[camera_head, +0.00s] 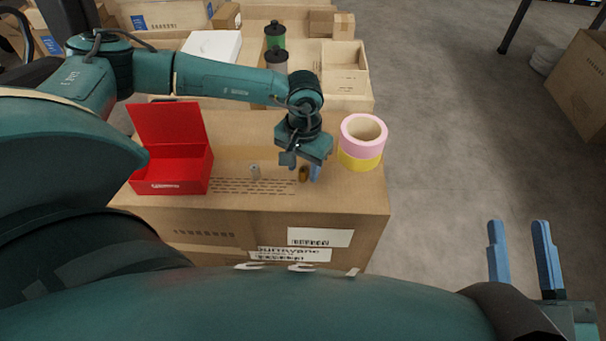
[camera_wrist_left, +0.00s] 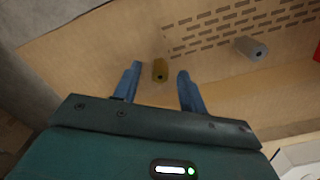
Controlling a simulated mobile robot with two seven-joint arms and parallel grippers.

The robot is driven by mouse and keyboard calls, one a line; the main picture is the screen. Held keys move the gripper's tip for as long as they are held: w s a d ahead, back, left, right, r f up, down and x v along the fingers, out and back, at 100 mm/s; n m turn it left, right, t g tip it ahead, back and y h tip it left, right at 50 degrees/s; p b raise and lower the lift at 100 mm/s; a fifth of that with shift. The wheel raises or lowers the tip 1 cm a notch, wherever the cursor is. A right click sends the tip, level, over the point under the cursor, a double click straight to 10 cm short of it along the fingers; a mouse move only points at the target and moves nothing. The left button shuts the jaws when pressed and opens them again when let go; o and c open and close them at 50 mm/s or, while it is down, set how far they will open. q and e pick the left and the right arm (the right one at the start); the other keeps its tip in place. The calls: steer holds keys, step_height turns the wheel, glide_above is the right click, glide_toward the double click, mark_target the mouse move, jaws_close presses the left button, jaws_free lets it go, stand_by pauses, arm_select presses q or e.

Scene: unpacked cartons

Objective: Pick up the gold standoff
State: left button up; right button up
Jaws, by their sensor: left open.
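In the left wrist view the gold standoff (camera_wrist_left: 160,70) lies between the tips of my left gripper's blue fingers, with a gap on each side. My left gripper (camera_head: 303,168) reaches down over it; the gripper (camera_wrist_left: 154,82) is open and empty. Its near finger partly shows beside the standoff in the head view. My right gripper (camera_head: 520,250) is open and empty, off the carton at the lower right.
A silver standoff (camera_head: 255,170) stands left of the gold one; it also shows in the left wrist view (camera_wrist_left: 250,48). A red open box (camera_head: 172,172) is at the left. A pink tape roll (camera_head: 364,132) sits on a yellow roll (camera_head: 358,160). Wooden trays and bottles stand behind.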

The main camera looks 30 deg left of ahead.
arm_select(q)
jaws_close()
stand_by(0.3)
